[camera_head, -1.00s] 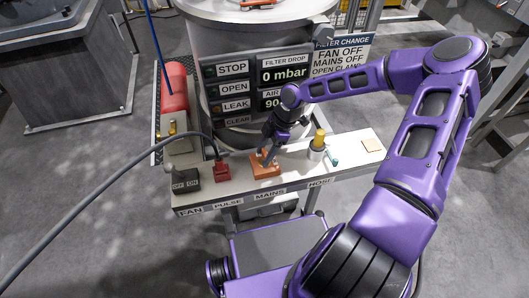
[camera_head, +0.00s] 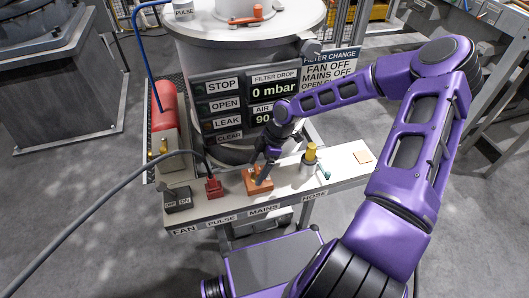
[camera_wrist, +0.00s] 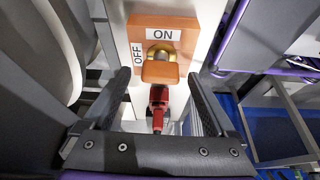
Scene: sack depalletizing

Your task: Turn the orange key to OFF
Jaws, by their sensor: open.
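The orange key (camera_wrist: 160,72) shows in the wrist view, in front of a brass barrel on an orange block (camera_wrist: 187,41). The block carries an ON label above the barrel and an OFF label to its left. I cannot tell which label the key points to. In the head view the orange block (camera_head: 258,186) sits on the white shelf above the MAINS label. My gripper (camera_wrist: 159,77) is open, its fingertips on either side of the key with visible gaps. In the head view my gripper (camera_head: 265,172) is at the block and hides part of it.
A red PULSE device (camera_head: 213,188) and the FAN switch (camera_head: 178,199) stand left of the block. A yellow-topped hose fitting (camera_head: 311,157) stands to its right. The panel (camera_head: 245,105) rises behind. A dark cable (camera_head: 95,220) crosses the left foreground.

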